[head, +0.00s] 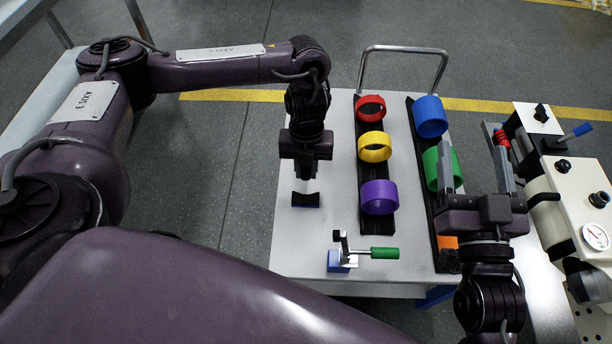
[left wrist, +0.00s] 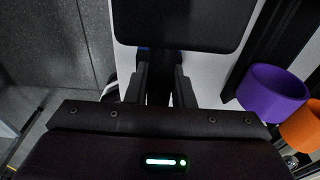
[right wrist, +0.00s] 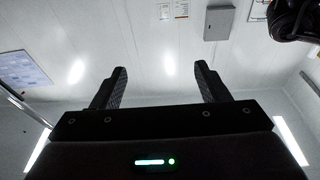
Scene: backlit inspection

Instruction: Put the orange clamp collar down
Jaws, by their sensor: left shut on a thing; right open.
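An orange ring (head: 446,242), likely the clamp collar, sits at the near end of the right black rack, partly hidden by my right gripper and arm. It also shows in the left wrist view (left wrist: 302,127), right of the purple ring. My left gripper (head: 306,176) points down over the white table, left of the racks, apart from the orange ring. It is shut on a dark piece (left wrist: 160,88); a black curved-top piece with a blue edge (head: 305,199) shows just below it. My right gripper (head: 474,165) is open and empty, fingers raised.
The left rack holds red (head: 370,108), yellow (head: 374,147) and purple (head: 379,197) rings; the right rack holds blue (head: 430,117) and green (head: 432,166) rings. A green-handled toggle clamp (head: 384,253) stands near the front. A machine with a gauge (head: 594,237) is at right.

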